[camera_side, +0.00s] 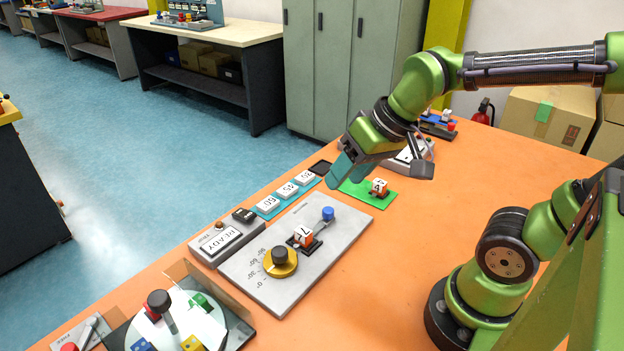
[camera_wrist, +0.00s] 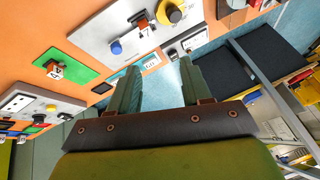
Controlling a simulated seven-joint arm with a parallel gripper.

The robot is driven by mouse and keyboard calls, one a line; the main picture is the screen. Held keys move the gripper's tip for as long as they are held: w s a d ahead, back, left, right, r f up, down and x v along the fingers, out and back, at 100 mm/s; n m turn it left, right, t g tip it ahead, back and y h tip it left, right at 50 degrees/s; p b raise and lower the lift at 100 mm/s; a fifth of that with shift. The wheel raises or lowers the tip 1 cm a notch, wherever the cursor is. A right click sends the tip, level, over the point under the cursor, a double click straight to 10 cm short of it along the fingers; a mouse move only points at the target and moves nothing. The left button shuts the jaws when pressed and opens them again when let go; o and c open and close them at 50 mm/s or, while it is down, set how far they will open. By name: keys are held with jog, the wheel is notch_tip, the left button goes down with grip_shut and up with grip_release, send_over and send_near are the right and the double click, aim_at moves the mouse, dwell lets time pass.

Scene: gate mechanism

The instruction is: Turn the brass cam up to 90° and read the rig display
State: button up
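The brass cam (camera_side: 281,264) is a round disc with a black knob on the grey plate (camera_side: 262,291), beside a printed angle scale running from 0 to 90. I cannot tell its exact angle. It also shows in the wrist view (camera_wrist: 177,16). The rig display (camera_side: 221,242) stands beside the plate's left edge and reads READY. My gripper (camera_side: 343,172) is above the bench beyond the far end of the plate, well away from the cam. In the wrist view its two teal fingers (camera_wrist: 157,80) are apart with nothing between them.
An orange holder with a numbered white block (camera_side: 303,238) and a blue knob (camera_side: 328,213) stand on the plate. A green pad (camera_side: 356,191) holds another numbered block. White tiles (camera_side: 287,190) lie behind the plate. A round station with a black-knobbed lever (camera_side: 160,303) stands at front left.

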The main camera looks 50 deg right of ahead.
aim_at(279, 251)
jog(key=shift+o, duration=0.8)
jog(key=w+a+f+n+g+h, duration=0.1)
jog(key=w+a+f+n+g, duration=0.2)
jog(key=w+n, duration=0.5)
jog(key=a+n+g, duration=0.1)
jog(key=a+n, duration=0.1)
jog(key=shift+a+n, duration=0.2)
jog(key=shift+n, duration=0.2)
jog(key=f+n, duration=0.2)
jog(key=f, duration=0.3)
jog(key=w+a+f+n+g, duration=0.1)
jog(key=f+n, duration=0.2)
jog(key=f, duration=0.2)
jog(key=w+a+f+n, duration=0.1)
jog(key=f+n, duration=0.2)
jog(key=f, duration=0.3)
jog(key=shift+w+g+h, duration=0.25)
jog(key=shift+g+h, duration=0.05)
jog(key=c, duration=1)
jog(key=shift+c, duration=0.2)
